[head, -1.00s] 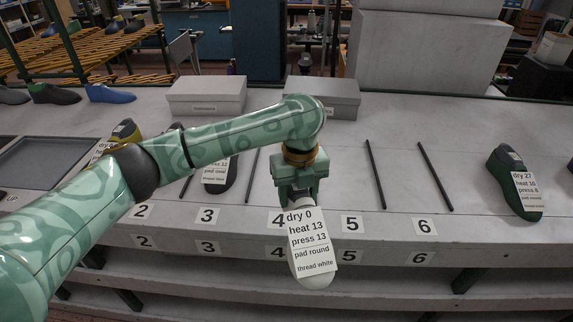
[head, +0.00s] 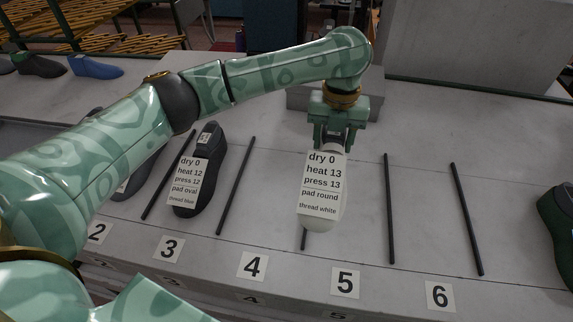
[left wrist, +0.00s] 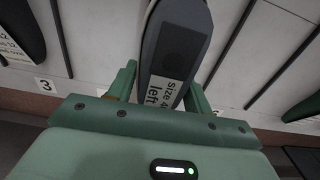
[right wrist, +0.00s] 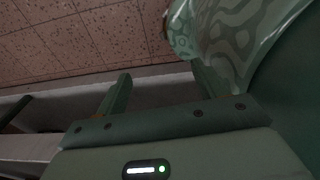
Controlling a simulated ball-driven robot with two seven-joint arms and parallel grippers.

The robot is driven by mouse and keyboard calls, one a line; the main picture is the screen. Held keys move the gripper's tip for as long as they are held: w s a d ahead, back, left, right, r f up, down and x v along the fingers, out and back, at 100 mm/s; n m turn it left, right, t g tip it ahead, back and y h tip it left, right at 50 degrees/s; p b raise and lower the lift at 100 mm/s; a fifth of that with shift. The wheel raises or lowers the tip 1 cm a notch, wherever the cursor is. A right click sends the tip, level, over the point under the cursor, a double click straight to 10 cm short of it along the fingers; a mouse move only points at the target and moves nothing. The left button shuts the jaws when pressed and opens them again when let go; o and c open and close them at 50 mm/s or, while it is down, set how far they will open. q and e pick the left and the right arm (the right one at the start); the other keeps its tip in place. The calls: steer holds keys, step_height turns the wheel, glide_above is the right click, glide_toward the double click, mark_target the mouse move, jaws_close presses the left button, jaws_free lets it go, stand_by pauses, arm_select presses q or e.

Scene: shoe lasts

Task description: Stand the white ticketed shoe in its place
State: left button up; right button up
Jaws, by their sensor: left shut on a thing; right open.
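The white shoe last (head: 322,222) hangs from my left gripper (head: 335,138) over the grey table, toe toward the front edge. Its ticket (head: 322,183) reads dry 0, heat 13, press 13, pad round, thread white. In the head view it covers most of the rod (head: 303,240) between places 4 and 5; its height above the table is hard to tell.
Dark rods divide the numbered places; the rod between 5 and 6 (head: 389,210) stands clear. A dark last with a ticket (head: 197,175) occupies place 3. Place 4 (head: 262,205) looks empty. A green last (head: 556,215) lies at the far right. A grey box (head: 300,102) is behind my gripper.

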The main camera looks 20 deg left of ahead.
arm_select(q)
steer(key=shift+w+a+f, duration=0.1)
steer(key=shift+a, duration=0.3)
steer(key=a+f+b, duration=0.2)
steer(key=a+f, duration=0.2)
steer(key=a+f+b, duration=0.3)
steer(key=a+f, duration=0.1)
steer(key=w+a+f+b, duration=0.1)
steer(key=a+f+b, duration=0.2)
steer(key=a+f, duration=0.1)
steer(key=shift+a+f, duration=0.3)
steer(key=shift+a, duration=0.3)
steer(key=shift+r, duration=0.15)
arm_select(e)
steer(key=s+f, duration=0.3)
steer(key=f, duration=0.4)
steer(key=shift+s+a+f+g, duration=0.15)
steer(key=shift+s+f+g, duration=0.1)
steer(key=shift+f+g, duration=0.05)
arm_select(q)
steer(key=o, duration=1.5)
steer(key=shift+o, duration=0.2)
